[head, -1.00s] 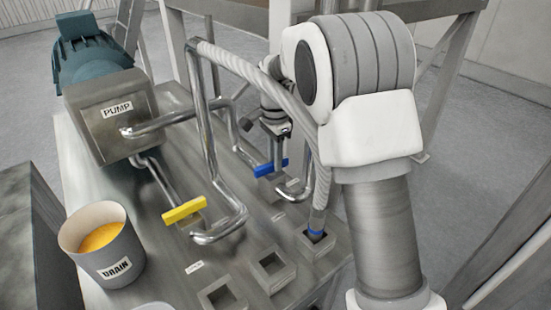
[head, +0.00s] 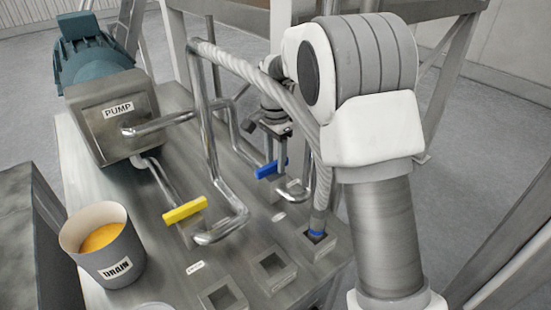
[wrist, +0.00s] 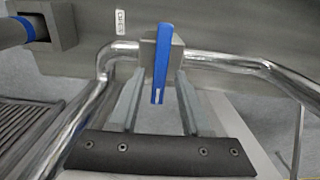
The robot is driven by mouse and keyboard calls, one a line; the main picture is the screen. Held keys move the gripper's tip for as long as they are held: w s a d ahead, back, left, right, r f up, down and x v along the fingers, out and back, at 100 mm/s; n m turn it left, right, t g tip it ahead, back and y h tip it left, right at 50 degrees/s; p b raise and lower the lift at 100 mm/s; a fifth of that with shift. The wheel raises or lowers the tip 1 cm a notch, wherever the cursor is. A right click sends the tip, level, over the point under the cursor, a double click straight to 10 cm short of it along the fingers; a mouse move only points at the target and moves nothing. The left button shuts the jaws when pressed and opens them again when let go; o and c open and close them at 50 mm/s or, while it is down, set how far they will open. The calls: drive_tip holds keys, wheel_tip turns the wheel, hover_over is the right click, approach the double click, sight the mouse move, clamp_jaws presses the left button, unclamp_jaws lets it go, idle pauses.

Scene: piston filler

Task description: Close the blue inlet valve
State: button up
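The blue inlet valve handle (head: 271,168) sits on a small valve block in a steel pipe line on the machine top. In the wrist view the blue handle (wrist: 162,60) lies crosswise to the pipe on either side of its block. My gripper (head: 272,143) is just above the handle in the head view. In the wrist view my gripper (wrist: 158,90) has its two fingers apart, one on each side of the handle's near end, with gaps visible on both sides. Part of the handle is hidden by the gripper in the head view.
A yellow valve handle (head: 185,210) is on another pipe to the left. The pump (head: 117,120) stands at the far left, the drain bucket (head: 103,262) in front of it. A braided hose (head: 255,75) and upright pipes (head: 207,120) stand close to my arm.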

sight(275, 162)
drive_tip(key=shift+r, duration=0.1)
wheel_tip(275, 162, up, 17)
idle(0.7)
